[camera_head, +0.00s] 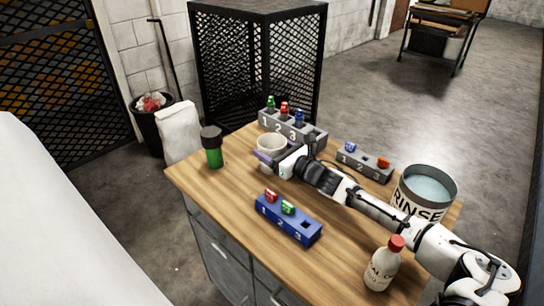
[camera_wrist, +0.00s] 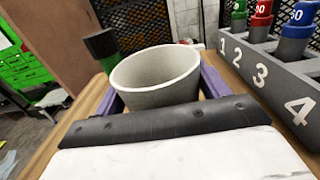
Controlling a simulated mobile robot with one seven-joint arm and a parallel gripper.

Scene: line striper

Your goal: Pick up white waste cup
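The white waste cup (camera_head: 271,142) is above the left part of the wooden table, in front of the grey numbered rack. In the wrist view the cup (camera_wrist: 155,78) looks empty and upright, with its wide mouth facing up. My gripper (camera_head: 270,158) reaches it from the right, and its two purple fingers (camera_wrist: 163,92) lie one on each side of the cup. The fingers are very close to the cup wall; I cannot tell whether both press on it. The cup's lower part is partly hidden by the gripper.
A green bottle with a black cap (camera_head: 213,148) stands left of the cup. A grey rack (camera_head: 292,128) holding coloured vials is close behind. A blue rack (camera_head: 288,221), small grey rack (camera_head: 364,165), rinse bucket (camera_head: 423,195) and red-capped bottle (camera_head: 382,266) also occupy the table (camera_head: 222,195).

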